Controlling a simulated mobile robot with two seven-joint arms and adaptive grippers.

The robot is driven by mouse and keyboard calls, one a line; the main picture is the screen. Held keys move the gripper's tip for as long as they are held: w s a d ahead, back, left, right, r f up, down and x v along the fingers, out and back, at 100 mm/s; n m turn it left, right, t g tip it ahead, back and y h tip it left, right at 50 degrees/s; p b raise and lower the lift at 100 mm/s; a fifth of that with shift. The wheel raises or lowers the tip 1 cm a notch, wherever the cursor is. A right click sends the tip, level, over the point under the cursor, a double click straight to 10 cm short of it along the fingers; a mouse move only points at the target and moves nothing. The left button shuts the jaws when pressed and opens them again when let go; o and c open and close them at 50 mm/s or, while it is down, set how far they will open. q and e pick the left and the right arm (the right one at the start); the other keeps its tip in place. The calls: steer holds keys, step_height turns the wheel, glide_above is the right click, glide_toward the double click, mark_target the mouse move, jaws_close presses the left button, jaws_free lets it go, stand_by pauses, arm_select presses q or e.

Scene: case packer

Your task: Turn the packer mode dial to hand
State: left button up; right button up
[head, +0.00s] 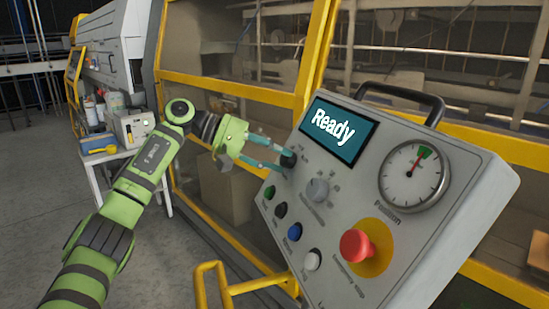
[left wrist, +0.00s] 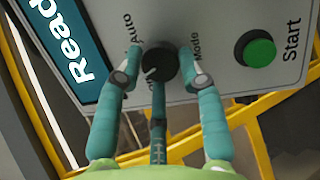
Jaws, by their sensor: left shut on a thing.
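The mode dial (left wrist: 160,62) is a round black knob on the grey control panel, with a small pale mark at its lower left in the left wrist view. The word "Auto" stands to its upper left and "Mode" to its right; another label at its lower left is mostly hidden by a finger. My left gripper (left wrist: 162,70) is shut on the dial, its teal fingers on either side of it. In the head view, the dial (head: 288,159) sits at the panel's left edge, at the tips of my left gripper (head: 283,158). My right gripper is not in view.
A yellow rail (head: 205,285) stands below; a side table (head: 97,157) stands at left.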

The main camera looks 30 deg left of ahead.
arm_select(q)
steer(key=shift+d+f+m+g, duration=0.1)
steer(key=shift+d+m+g, duration=0.05)
steer(key=shift+m, duration=0.45)
steer(key=shift+d+m+g, duration=0.1)
steer(key=shift+m+g, duration=0.05)
steer(key=shift+m, duration=0.45)
steer(key=shift+f+m+y+p, duration=0.15)
steer(key=shift+m+y+p, duration=0.2)
steer(key=shift+m, duration=0.35)
steer(key=shift+f+g, duration=0.1)
steer(key=shift+g, duration=0.2)
steer(key=o, duration=1.1)
steer(key=shift+s, duration=0.15)
steer(key=shift+d+r, duration=0.1)
steer(key=shift+r, duration=0.2)
steer(key=v, duration=1.2)
steer(key=shift+s+d, duration=0.1)
steer(key=shift+d, duration=0.05)
